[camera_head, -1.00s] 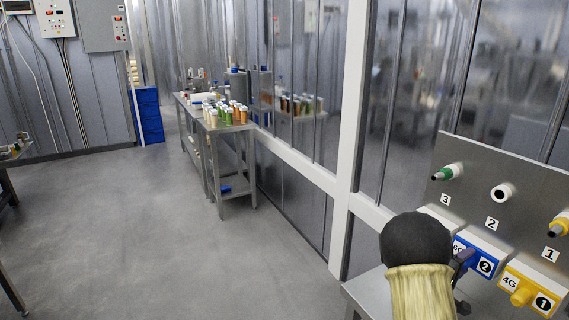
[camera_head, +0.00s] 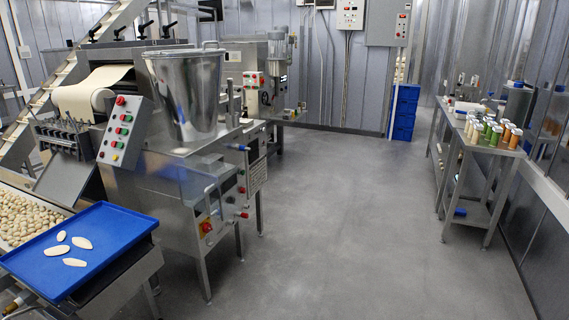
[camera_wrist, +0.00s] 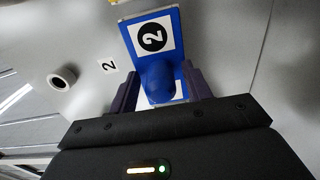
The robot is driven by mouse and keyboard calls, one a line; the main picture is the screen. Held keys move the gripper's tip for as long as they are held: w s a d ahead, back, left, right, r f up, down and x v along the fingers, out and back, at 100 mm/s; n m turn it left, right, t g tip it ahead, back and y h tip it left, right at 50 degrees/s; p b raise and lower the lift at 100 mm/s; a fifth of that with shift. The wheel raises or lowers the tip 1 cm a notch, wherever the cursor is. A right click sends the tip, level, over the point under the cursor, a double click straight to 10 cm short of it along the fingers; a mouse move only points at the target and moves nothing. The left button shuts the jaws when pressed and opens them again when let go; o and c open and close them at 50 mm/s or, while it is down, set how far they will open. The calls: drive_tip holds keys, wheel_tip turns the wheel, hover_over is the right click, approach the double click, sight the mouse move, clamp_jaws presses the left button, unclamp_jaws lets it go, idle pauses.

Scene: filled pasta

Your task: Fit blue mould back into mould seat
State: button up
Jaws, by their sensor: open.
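The blue mould (camera_wrist: 158,78), a block with a rounded blue knob and a white label marked 2, shows in the wrist view against a grey panel (camera_wrist: 225,50). My gripper (camera_wrist: 160,88) is open, with its dark fingers on either side of the knob. Whether the fingers touch it I cannot tell. Neither my gripper nor the blue mould shows in the head view. I cannot clearly pick out the mould seat in either view.
In the head view, a steel machine with a hopper (camera_head: 187,95) and a blue tray (camera_head: 75,250) stand left, a jar table (camera_head: 470,150) right, with clear floor between.

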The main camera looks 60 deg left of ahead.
drive_tip(key=c, duration=1)
drive_tip(key=shift+c, duration=0.2)
drive_tip(key=shift+s+a+p, duration=0.35)
drive_tip(key=shift+s+a, duration=0.05)
drive_tip(key=shift+a, duration=0.15)
idle(0.6)
drive_tip(key=p+v, duration=0.1)
drive_tip(key=v, duration=0.5)
drive_tip(key=shift+p, duration=0.4)
idle(1.1)
drive_tip(key=shift+s, duration=0.2)
